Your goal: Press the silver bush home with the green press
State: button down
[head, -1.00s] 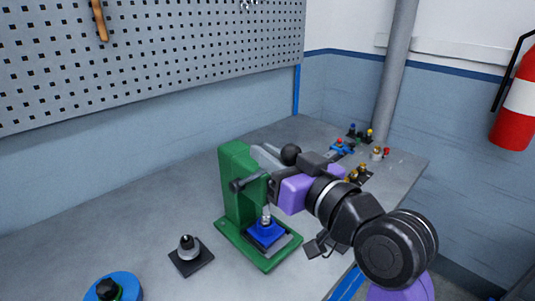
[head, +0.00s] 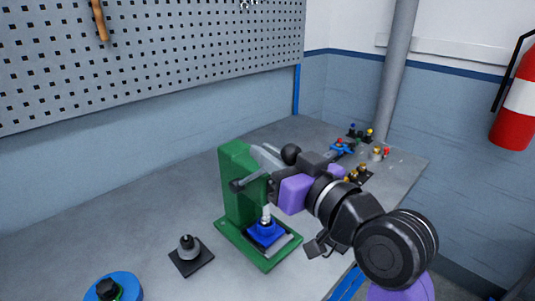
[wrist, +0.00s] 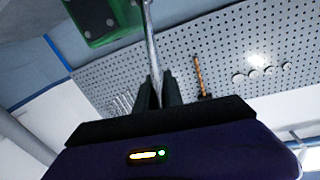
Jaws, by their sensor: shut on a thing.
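The green press (head: 238,190) stands on the bench. A blue block (head: 264,233) sits on its base, with a small silver part (head: 266,215) upright above it. I cannot tell how much of that is the silver bush and how much the press ram. My gripper (head: 277,187) is beside the upper right of the press and hides part of it. In the wrist view, the fingers (wrist: 158,93) are shut on a thin metal rod (wrist: 150,45), the press lever, which runs up toward the green body (wrist: 100,18).
A dark plate with a grey and black part (head: 188,252) lies left of the press. A blue round item (head: 113,288) is at the front left. Several small coloured parts (head: 365,145) stand at the back right. A pegboard (head: 150,60) is behind the bench.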

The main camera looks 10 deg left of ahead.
dwell(0.4)
jog(key=shift+s+d+f+b, duration=0.2)
jog(key=shift+f+b, duration=0.4)
jog(key=shift+b, duration=0.6)
jog(key=d+f+t+y+b, duration=0.1)
jog(key=b, duration=0.3)
jog(key=s+f+t+b, duration=0.1)
jog(key=b, duration=0.3)
jog(key=d+f+t+y+b, duration=0.1)
jog(key=b, duration=0.3)
jog(key=shift+s+d+f+m+y, duration=0.25)
jog(key=shift+s+d+m+y, duration=0.05)
jog(key=shift+s+m, duration=0.1)
